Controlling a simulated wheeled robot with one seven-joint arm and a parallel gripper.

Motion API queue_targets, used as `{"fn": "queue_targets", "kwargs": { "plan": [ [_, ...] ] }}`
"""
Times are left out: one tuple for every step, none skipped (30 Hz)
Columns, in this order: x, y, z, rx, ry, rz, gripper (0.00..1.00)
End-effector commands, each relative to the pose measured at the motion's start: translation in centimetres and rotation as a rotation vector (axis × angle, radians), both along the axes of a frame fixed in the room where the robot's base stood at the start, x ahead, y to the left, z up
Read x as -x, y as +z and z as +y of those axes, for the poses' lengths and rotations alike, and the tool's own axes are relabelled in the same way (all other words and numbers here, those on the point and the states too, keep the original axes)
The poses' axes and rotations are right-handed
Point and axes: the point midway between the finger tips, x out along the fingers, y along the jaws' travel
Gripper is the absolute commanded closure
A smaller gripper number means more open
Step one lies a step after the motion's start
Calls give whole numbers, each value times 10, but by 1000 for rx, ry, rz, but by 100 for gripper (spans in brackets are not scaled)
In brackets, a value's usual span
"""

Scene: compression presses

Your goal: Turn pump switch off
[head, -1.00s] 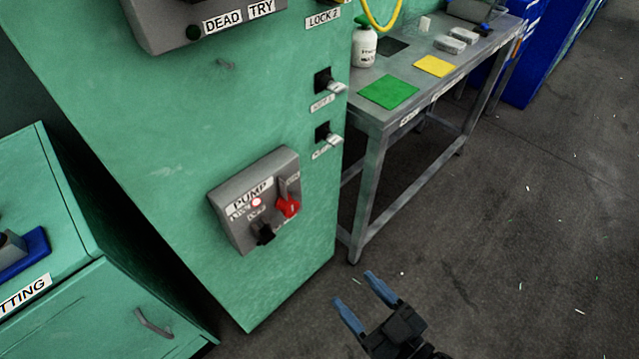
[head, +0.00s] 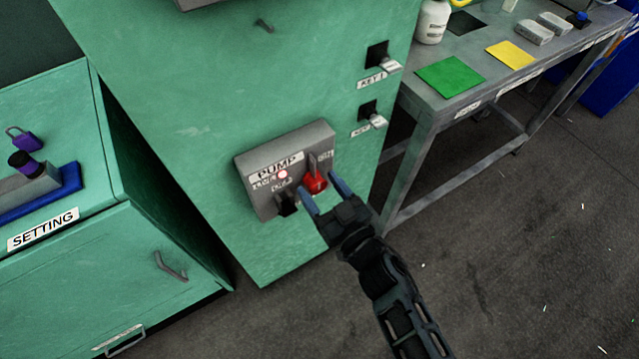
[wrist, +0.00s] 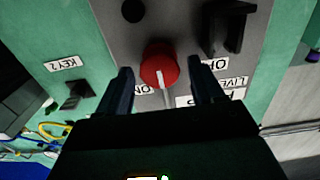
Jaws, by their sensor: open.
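The grey pump panel (head: 251,178) is on the lower front of the green press. Its red rotary switch (head: 313,185) has a lit reddish lamp (head: 283,174) to its left and a black lever or hasp (head: 288,205) below left. My gripper (head: 326,192) is open at the panel, its blue fingers on either side of the red switch. In the wrist view the red switch (wrist: 159,66) lies between and just beyond the open fingertips, with a pale pointer line on its face. An ON label (wrist: 146,90) shows near it. I cannot tell whether the fingers touch the switch.
Two key switches (head: 376,55) stick out of the press above right of the panel. A grey table (head: 425,112) with green and yellow mats stands right. A green SETTING cabinet (head: 90,270) stands left.

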Motion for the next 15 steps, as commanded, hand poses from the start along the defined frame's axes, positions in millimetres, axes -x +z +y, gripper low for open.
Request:
{"fn": "queue_targets", "kwargs": {
  "plan": [
    [-5, 0, 3, -1, 0, -1, 33],
    [-6, 0, 4, -1, 0, -1, 33],
    [-8, 0, 5, 0, 0, 0, 33],
    [-9, 0, 6, 0, 0, 0, 33],
    [-10, 0, 6, 1, 0, 1, 33],
    [-10, 0, 7, 1, 0, 1, 33],
    [-11, 0, 7, 1, 0, 1, 33],
    [-11, 0, 7, 1, -1, 1, 33],
    [-11, 0, 7, 1, -1, 1, 33],
    [-11, 0, 7, 1, -1, 1, 33],
    [-11, 0, 7, 1, -1, 1, 33],
    [-11, 0, 7, 1, -1, 1, 33],
    [-11, 0, 7, 0, -1, 0, 33],
    [-11, 0, 7, 0, -1, 0, 36],
    [-11, 0, 7, 0, -1, 0, 40]
  ]
}}
